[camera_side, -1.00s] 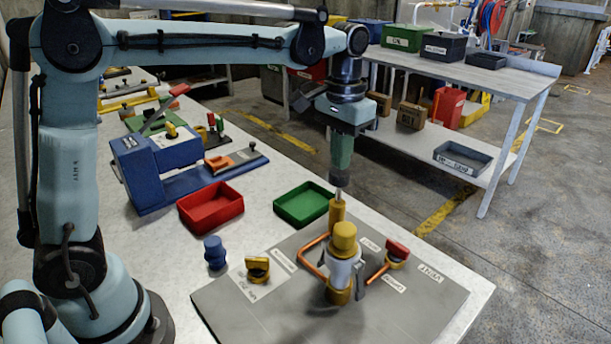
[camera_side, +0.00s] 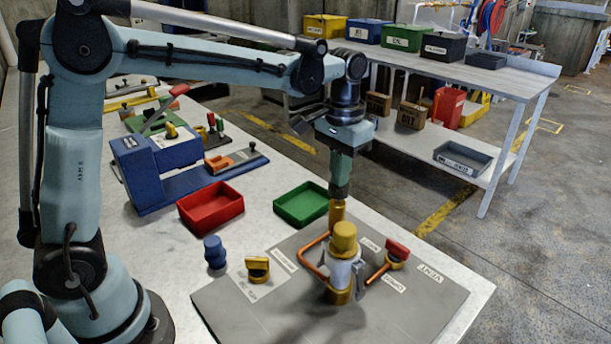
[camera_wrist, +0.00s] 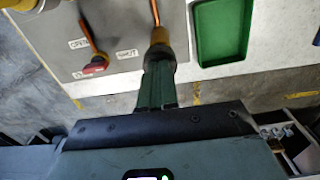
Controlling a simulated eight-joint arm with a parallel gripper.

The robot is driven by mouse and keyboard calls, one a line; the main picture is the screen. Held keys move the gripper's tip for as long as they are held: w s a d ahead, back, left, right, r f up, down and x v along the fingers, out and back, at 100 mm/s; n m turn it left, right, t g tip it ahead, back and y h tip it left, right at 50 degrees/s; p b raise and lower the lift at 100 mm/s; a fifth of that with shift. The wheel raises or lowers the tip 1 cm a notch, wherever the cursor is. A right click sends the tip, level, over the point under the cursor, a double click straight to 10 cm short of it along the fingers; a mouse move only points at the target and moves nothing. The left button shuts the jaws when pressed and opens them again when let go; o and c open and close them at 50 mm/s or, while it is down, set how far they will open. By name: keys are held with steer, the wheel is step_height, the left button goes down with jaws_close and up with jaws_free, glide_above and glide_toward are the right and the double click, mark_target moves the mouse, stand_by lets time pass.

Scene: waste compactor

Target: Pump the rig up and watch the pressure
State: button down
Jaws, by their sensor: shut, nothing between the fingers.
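My gripper (camera_side: 340,178) points straight down with its green fingers shut, over the upright brass cylinder (camera_side: 337,213) at the back of the grey plate (camera_side: 400,318). The fingertips look to be at or touching the cylinder's top. The wrist view also shows the shut fingers (camera_wrist: 158,78) in line with the brass cylinder (camera_wrist: 160,38). A copper pipe (camera_side: 309,257) runs from the cylinder to a white body (camera_side: 341,272) with a yellow cap (camera_side: 344,237). A red-handled valve (camera_side: 397,250) stands at right on another copper pipe. I see no readable pressure gauge.
A yellow knob (camera_side: 257,268) is on the plate's left, with a blue knob (camera_side: 214,251) beside the plate. Red (camera_side: 211,206) and green (camera_side: 301,205) trays lie behind. A blue machine (camera_side: 158,165) stands at back left. The table's right edge is close to the plate.

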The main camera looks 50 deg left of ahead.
steer(key=shift+r, duration=2.25)
steer(key=shift+f, duration=0.15)
steer(key=shift+f, duration=2.15)
steer(key=shift+r, duration=2.3)
steer(key=shift+s, duration=0.1)
